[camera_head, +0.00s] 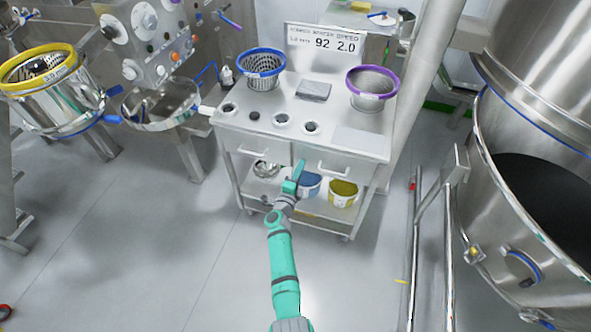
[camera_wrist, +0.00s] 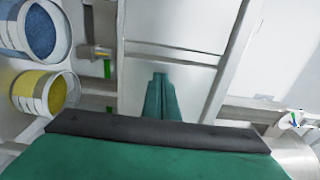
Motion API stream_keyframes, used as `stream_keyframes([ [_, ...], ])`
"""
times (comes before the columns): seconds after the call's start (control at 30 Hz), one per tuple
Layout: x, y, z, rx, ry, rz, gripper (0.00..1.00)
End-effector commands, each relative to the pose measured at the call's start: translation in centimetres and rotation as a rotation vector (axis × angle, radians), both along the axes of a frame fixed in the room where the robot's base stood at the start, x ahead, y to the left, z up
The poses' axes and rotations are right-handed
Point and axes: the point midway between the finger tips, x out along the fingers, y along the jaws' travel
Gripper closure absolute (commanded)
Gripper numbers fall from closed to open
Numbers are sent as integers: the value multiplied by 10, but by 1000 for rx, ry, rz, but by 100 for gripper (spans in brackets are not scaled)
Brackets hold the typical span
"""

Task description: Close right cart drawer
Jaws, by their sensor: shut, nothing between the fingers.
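The cart (camera_head: 364,145) is a steel trolley with two drawers side by side under its top. The right drawer (camera_head: 352,170) has a pale front with a bar handle (camera_head: 333,171). Its front looks about flush with the cart, but a small gap would be hard to see. The left drawer (camera_head: 243,153) looks much the same. My gripper (camera_head: 299,166) is shut and empty, in front of the cart near the seam between the drawers. In the wrist view my closed fingers (camera_wrist: 159,77) point at a pale panel; I cannot tell whether they touch it.
A blue tub (camera_head: 309,186) and a yellow tub (camera_head: 343,193) sit on the lower shelf. A large steel vessel (camera_head: 535,100) stands at right. The floor (camera_head: 180,250) at left is clear.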

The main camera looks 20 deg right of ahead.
Motion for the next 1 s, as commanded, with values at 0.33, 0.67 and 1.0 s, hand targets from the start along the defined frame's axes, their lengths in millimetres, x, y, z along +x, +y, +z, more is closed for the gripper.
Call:
stream_keyframes([
  [0.33, 11, 10, 5, 2, -1, 29, 100],
  [0.67, -3, 18, 3, 3, -1, 24, 100],
  [1.0, -53, 63, -4, 4, 8, 34, 100],
])
